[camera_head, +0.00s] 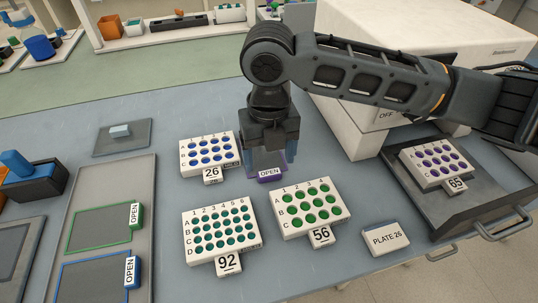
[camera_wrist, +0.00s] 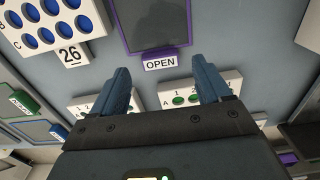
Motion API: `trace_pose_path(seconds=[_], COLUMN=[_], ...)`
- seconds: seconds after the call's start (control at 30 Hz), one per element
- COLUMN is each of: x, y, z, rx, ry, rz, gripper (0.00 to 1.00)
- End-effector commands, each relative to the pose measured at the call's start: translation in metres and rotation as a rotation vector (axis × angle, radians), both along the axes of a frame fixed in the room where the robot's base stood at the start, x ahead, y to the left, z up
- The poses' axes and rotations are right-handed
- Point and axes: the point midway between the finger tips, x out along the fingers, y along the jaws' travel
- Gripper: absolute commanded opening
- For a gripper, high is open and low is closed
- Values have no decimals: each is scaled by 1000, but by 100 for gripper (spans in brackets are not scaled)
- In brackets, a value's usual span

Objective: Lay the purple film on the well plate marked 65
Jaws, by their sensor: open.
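The purple film lies flat on the bench as a dark grey sheet with a purple border and an OPEN tab. In the wrist view the film (camera_wrist: 157,25) shows at the top centre, past my fingertips. In the head view its purple tab (camera_head: 268,174) shows just below my gripper, which hides most of the sheet. My gripper (camera_head: 271,148) points down over the film, open; in the wrist view my gripper (camera_wrist: 164,82) has nothing between its fingers. The well plate marked 65 (camera_head: 435,167), white with purple wells, sits on a dark pulled-out tray (camera_head: 458,207) at the right.
Plates 26 (camera_head: 209,154), 92 (camera_head: 220,228) and 56 (camera_head: 310,206) stand around the film. A PLATE 26 card (camera_head: 386,238) lies near the front. Green (camera_head: 99,229) and blue (camera_head: 90,277) films lie at left. The white cabinet (camera_head: 365,130) stands behind the tray.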

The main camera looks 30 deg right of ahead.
Motion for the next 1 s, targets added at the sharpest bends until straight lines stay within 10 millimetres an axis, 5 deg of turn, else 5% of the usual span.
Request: trace_pose_path(seconds=[0.1, 0.43, 0.83, 1.0], x=[0, 0, 0, 0], y=[0, 0, 2, 44], z=[29, 80, 88, 86], rx=[1, 2, 6, 131], ry=[-1, 0, -1, -38], rz=[0, 0, -1, -45], gripper=[77, 77, 77, 77])
